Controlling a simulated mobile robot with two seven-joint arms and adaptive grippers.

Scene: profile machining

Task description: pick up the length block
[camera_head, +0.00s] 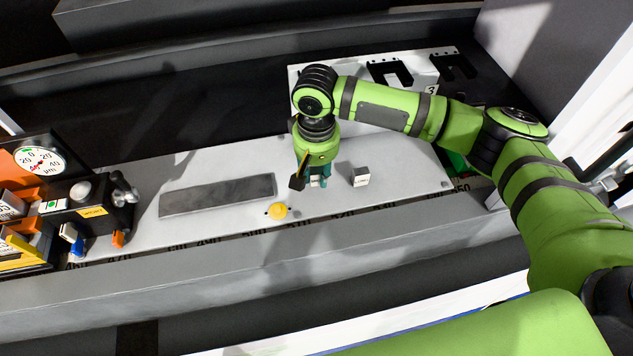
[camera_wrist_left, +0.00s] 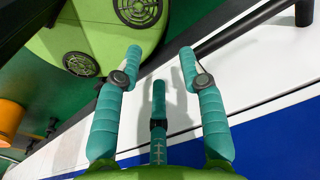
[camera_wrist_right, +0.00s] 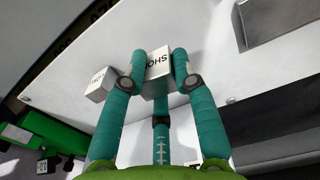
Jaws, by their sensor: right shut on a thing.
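My right gripper (camera_head: 316,184) points down over the pale plate and is shut on a small pale block, the length block (camera_wrist_right: 157,68). In the right wrist view the block sits between the fingertips, with partly hidden dark lettering on its top. I cannot tell whether it touches the plate. A second small block (camera_head: 361,176) stands just right of the gripper in the head view; in the right wrist view (camera_wrist_right: 99,84) it is left of the fingers, apart from them. My left gripper (camera_wrist_left: 160,62) is open and empty in its wrist view; the head view does not show it.
A long grey bar (camera_head: 217,195) lies on the pale plate (camera_head: 405,190) left of the right gripper. A yellow round piece (camera_head: 278,211) sits near the front edge. A dial gauge (camera_head: 40,161) and cluttered gear stand at far left. A slotted white rack (camera_head: 417,62) is behind.

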